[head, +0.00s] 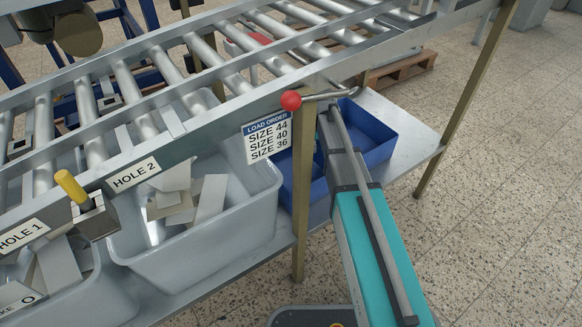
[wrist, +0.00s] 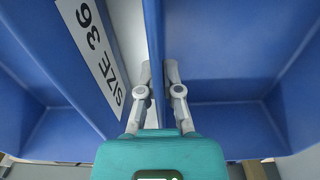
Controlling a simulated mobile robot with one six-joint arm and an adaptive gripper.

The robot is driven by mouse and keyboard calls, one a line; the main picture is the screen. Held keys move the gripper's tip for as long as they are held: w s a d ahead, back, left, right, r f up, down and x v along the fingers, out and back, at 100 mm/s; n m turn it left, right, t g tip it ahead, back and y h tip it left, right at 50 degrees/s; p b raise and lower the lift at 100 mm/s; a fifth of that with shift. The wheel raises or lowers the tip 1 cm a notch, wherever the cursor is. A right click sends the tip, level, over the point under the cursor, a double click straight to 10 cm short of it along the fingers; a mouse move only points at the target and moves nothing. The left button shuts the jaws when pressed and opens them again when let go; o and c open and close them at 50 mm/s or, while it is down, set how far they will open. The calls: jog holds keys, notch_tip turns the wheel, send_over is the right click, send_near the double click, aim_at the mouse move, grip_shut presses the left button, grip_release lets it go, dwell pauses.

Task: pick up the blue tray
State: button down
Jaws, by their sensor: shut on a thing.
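A white label reading SIZE 36 (wrist: 92,50) lies left of the fingers. The tray compartment on the right looks empty. My fingertips are hard to make out in the head view.
The roller conveyor (head: 203,60) passes above the shelf (head: 408,125). A post (head: 301,200) and a red knob (head: 291,100) stand close to my arm's left. Grey bins (head: 200,255) with flat pieces sit left of the tray. The floor at right is clear.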

jog(key=shift+r, duration=0.1)
dwell(0.3)
notch_tip(320, 180, up, 10)
jog(key=p, duration=1)
dwell(0.5)
jog(key=shift+d, duration=0.1)
dwell(0.9)
